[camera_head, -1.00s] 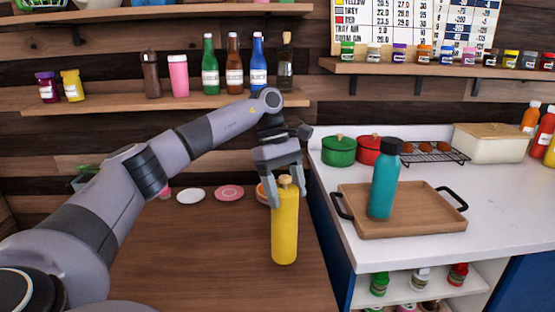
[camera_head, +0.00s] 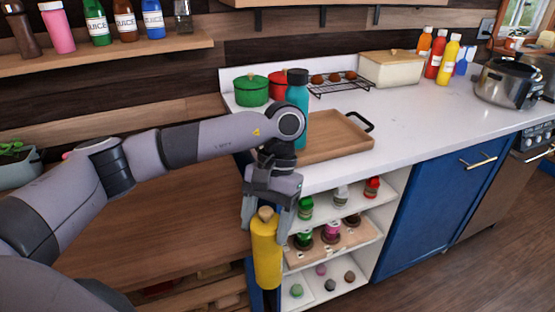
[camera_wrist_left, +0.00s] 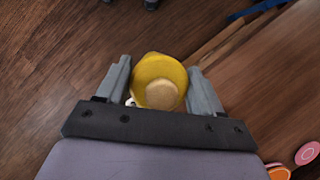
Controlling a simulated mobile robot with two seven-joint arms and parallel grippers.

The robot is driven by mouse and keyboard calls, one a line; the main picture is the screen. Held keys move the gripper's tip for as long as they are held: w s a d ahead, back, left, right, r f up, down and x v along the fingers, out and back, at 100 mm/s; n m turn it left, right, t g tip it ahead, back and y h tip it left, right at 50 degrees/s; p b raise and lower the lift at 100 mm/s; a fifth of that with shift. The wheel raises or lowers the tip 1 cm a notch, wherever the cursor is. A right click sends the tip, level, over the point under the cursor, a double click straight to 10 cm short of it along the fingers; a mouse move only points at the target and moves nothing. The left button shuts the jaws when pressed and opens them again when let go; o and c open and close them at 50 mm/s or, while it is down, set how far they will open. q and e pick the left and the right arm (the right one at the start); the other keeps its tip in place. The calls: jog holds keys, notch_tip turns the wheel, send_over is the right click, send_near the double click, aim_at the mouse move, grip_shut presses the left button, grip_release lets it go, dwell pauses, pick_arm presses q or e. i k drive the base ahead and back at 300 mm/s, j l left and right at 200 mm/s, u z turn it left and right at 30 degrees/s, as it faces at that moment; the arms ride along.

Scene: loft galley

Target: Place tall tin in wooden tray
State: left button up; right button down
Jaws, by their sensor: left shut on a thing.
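The tall tin (camera_head: 266,252) is yellow with a wooden knob on top. My left gripper (camera_head: 266,212) is shut on its upper end and holds it upright in front of the open shelves. In the left wrist view the tin (camera_wrist_left: 158,80) sits between the two fingers of the gripper (camera_wrist_left: 163,88), with floor behind it. The wooden tray (camera_head: 345,137) lies on the white counter, behind and right of the gripper. My arm hides its left part. A teal bottle (camera_head: 298,98) stands at the tray's left, its lower part hidden by my arm. My right gripper is not in view.
A green pot (camera_head: 250,91), a red pot (camera_head: 277,84) and a wire rack (camera_head: 338,84) are behind the tray. A cream box (camera_head: 390,69) stands farther right. Open shelves (camera_head: 372,220) with small jars are below the counter. The counter right of the tray is clear.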

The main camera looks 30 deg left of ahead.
aim_at(331, 134)
jog(key=i+l+u, duration=0.3)
jog(key=l, duration=0.4)
jog(key=i+l+u, duration=0.15)
jog(key=i+l, duration=0.15)
jog(key=i+l+u, duration=0.1)
jog(key=l, duration=0.4)
jog(key=i, duration=0.1)
